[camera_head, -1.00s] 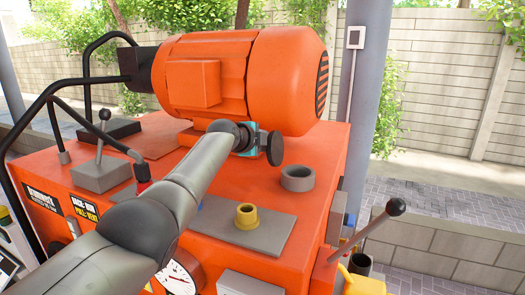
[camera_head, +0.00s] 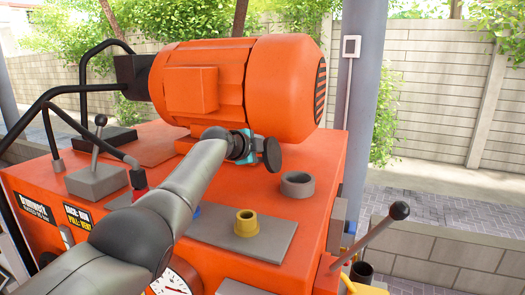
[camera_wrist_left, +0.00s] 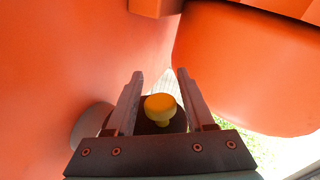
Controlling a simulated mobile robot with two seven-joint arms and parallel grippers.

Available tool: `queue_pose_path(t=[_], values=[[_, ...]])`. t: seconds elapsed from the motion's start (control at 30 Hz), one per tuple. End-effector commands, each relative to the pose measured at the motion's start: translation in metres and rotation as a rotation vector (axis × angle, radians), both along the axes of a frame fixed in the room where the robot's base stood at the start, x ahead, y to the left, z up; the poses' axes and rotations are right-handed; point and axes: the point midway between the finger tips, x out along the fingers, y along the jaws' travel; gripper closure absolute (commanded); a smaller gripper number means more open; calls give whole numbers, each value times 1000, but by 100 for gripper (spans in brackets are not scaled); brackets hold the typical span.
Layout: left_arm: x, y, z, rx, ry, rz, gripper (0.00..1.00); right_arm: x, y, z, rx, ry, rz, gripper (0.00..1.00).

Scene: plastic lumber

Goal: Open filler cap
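The filler cap shows in the head view as a dark round disc (camera_head: 272,153) at the end of my left gripper (camera_head: 246,147). It stands on edge in the air, apart from the grey filler neck (camera_head: 297,184), whose mouth is uncovered. In the left wrist view, the cap's yellow knob (camera_wrist_left: 160,106) lies between the two fingers (camera_wrist_left: 160,82), with the dark disc around it. The fingers appear closed around the knob, though the exact contact is hard to see. My right gripper is in neither view.
An orange motor (camera_head: 236,88) stands close behind the gripper. A yellow fitting (camera_head: 246,222) rises from a grey plate (camera_head: 232,243) in front. A lever with a dark ball (camera_head: 399,211) sticks up at the right. Black rails (camera_head: 62,90) stand at the left.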

Motion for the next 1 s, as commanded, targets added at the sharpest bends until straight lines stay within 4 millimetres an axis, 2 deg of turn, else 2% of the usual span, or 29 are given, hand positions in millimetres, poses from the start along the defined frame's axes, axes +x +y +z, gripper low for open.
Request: queue_pose_path(t=[0.1, 0.57, 1.0], values=[[0, 0, 0, 1, 0, 1, 34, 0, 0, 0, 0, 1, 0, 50], [-2, 4, 2, 1, -2, 2, 34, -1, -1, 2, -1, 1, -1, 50], [-21, 12, 9, 5, -1, 1, 34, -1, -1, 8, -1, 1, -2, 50]])
